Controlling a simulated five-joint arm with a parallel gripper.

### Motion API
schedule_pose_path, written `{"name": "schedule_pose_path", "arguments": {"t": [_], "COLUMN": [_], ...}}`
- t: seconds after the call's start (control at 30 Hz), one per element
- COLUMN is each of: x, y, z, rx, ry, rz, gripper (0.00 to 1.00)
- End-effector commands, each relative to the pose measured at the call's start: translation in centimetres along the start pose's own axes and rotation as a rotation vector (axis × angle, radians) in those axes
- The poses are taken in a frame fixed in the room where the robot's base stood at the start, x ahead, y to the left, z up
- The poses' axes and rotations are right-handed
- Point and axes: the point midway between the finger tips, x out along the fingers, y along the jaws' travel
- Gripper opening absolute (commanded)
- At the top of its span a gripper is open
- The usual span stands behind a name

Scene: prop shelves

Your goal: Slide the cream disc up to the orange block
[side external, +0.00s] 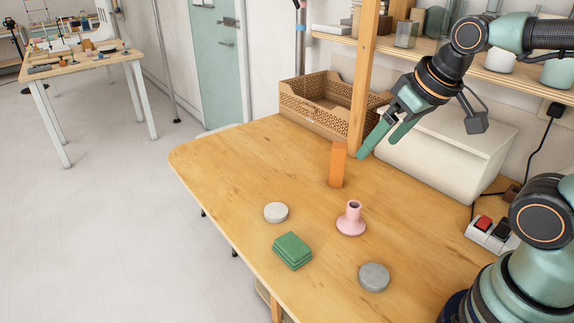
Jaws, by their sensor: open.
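A cream disc (276,212) lies flat on the wooden table (225,160), left of the middle. An orange block (338,165) stands upright further back and to the right. The two are clearly apart. My gripper (377,143) is in the air to the right of the orange block. Its green fingers point down and to the left, spread with a gap between them. It holds nothing that I can see.
A green block (292,250), a pink flared piece (351,219) and a grey disc (374,277) stand on the near part of the table. A perforated cardboard bin (312,100), a wooden post (364,75) and a white box (445,150) line the back. The table's left part is clear.

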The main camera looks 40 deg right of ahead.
Motion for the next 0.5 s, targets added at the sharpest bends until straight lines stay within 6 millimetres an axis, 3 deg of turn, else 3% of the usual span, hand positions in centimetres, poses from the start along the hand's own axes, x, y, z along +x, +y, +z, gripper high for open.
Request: {"name": "schedule_pose_path", "arguments": {"t": [0.27, 0.5], "x": [1.1, 3.5], "y": [-1.1, -2.4], "z": [-3.8, -7.4], "rx": [0.138, 0.280], "ry": [-0.090, -0.175], "rz": [-0.003, 0.012], "gripper": [1.00, 1.00]}}
